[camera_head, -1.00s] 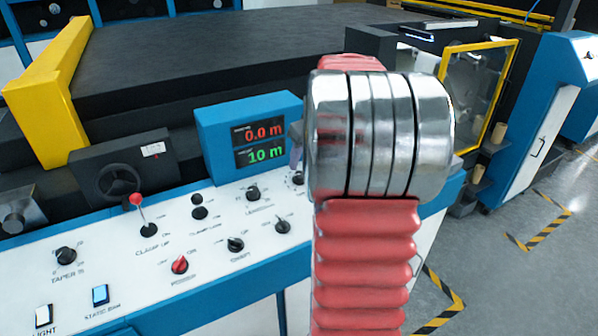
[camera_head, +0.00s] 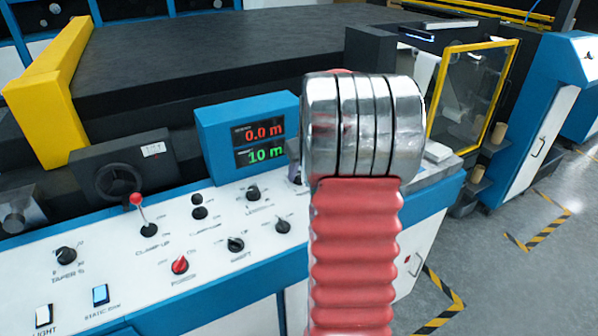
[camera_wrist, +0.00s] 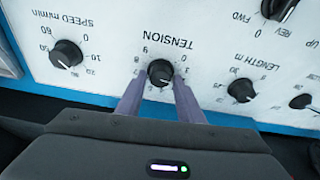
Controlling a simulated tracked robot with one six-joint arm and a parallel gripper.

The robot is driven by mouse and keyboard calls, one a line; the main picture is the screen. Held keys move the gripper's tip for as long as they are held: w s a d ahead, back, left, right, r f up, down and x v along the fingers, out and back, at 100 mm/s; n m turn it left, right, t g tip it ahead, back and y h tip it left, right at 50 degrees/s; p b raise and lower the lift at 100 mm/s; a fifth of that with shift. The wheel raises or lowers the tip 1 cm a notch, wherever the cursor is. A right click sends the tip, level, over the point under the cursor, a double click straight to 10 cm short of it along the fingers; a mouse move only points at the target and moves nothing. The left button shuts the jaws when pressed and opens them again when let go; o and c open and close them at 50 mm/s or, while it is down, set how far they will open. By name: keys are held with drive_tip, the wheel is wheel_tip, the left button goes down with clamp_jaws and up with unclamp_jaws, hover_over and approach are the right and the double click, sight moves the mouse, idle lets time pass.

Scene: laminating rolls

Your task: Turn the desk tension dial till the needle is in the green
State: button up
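The tension dial (camera_wrist: 160,73) is a round black knob on the white desk panel, with the word TENSION printed beside it in the wrist view. My gripper (camera_wrist: 159,84) has its two purple-grey fingers apart, one on each side of the dial. Small gaps seem to show between fingers and knob; contact is not clear. In the head view my arm hides the dial and most of the gripper; only a bit of a finger shows. No needle or green band can be made out in either view.
The speed knob (camera_wrist: 66,54) and length knob (camera_wrist: 241,91) flank the dial, with a forward/reverse knob (camera_wrist: 276,9) nearby. The blue display box (camera_head: 250,135) reads 0.0 m and 10 m, close to my arm. A red-knobbed lever (camera_head: 137,200) stands to the left.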

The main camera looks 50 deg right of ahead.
drive_tip(key=c, duration=0.7)
drive_tip(key=shift+a, duration=0.1)
drive_tip(key=shift+m, duration=0.4)
drive_tip(key=shift+m+h, duration=0.3)
drive_tip(key=shift+m, duration=0.9)
drive_tip(key=m+g, duration=0.1)
drive_tip(key=m, duration=0.3)
drive_tip(key=shift+m+h, duration=0.3)
drive_tip(key=shift+h, duration=0.1)
drive_tip(key=m, duration=0.3)
drive_tip(key=shift+m+g, duration=0.3)
drive_tip(key=shift+m, duration=0.1)
drive_tip(key=shift+w+m+g, duration=0.1)
drive_tip(key=shift+m+g, duration=0.3)
drive_tip(key=shift+m, duration=1.2)
